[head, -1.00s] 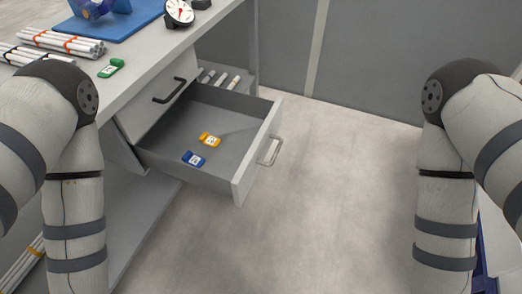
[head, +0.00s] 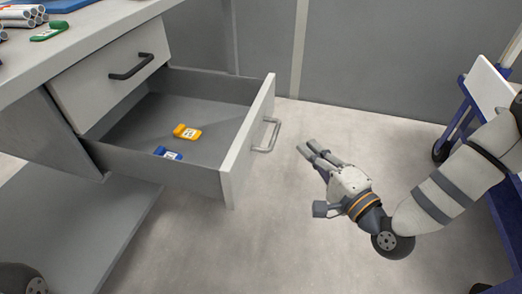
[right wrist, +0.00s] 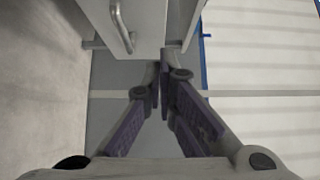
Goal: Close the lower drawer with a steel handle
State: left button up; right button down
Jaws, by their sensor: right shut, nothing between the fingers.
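The lower drawer (head: 247,143) is pulled far out of the cabinet, and its front panel carries a steel handle (head: 268,135). In the right wrist view the handle (right wrist: 121,28) is at the top, left of the fingers. My right gripper (head: 305,148) is shut and empty. In the head view it is to the right of the handle, with its fingers pointing toward the drawer front and a gap between. My left gripper is out of view.
An orange-yellow item (head: 187,132) and a blue item (head: 168,153) lie in the drawer. The upper drawer with a black handle (head: 131,67) is shut. A blue-framed cart (head: 463,122) stands at the right. The floor before the drawer is clear.

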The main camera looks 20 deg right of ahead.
jog(key=b, duration=0.2)
send_near(259, 112)
jog(key=w+d, duration=0.2)
jog(key=d, duration=0.1)
jog(key=w+a, duration=0.2)
jog(key=a, duration=0.1)
jog(key=shift+w+a+f, duration=0.1)
jog(key=shift+w+a, duration=0.15)
jog(key=shift+a, duration=0.05)
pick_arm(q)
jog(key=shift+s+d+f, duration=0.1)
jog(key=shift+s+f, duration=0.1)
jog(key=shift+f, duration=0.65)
pick_arm(e)
jog(key=shift+a, duration=0.1)
